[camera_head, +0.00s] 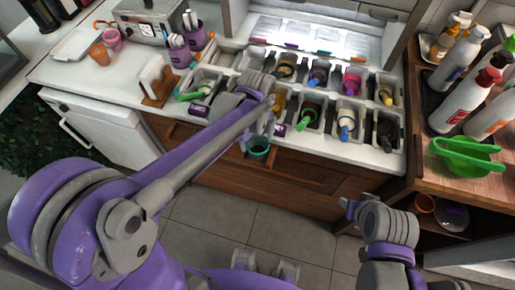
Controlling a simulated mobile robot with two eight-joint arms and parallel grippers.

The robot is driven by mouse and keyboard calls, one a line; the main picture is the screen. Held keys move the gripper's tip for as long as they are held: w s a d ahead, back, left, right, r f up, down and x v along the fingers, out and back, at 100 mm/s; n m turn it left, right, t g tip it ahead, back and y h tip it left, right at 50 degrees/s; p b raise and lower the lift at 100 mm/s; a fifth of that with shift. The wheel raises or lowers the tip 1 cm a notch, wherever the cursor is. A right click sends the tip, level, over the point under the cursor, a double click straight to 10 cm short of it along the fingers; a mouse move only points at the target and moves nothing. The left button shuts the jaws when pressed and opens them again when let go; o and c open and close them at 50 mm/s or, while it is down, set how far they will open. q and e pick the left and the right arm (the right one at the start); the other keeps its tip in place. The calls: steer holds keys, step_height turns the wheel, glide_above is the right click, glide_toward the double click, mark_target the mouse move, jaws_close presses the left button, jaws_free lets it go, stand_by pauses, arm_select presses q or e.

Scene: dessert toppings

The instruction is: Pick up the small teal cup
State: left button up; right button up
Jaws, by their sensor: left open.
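My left arm reaches in from the lower left. My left gripper (260,128) is open just above and around the cup's rim. The arm partly hides that area, so I cannot tell whether the fingers touch the cup. My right gripper (346,207) is at the lower right, in front of the drawers and away from the cup. Its fingers are too small to read.
Topping bins (345,118) with colored scoops fill the counter right of the cup. A purple holder (188,60), orange cup (98,54) and pink cup (112,40) stand at the left. Bottles (466,104) and a green bowl (463,160) crowd the right wooden counter. The floor in front is clear.

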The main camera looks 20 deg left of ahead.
mark_target(258, 146)
arm_select(q)
step_height(258, 146, down, 5)
steer(key=shift+r, duration=0.2)
steer(key=shift+c, duration=0.2)
steer(key=shift+d+r, duration=0.1)
steer(key=c, duration=1.1)
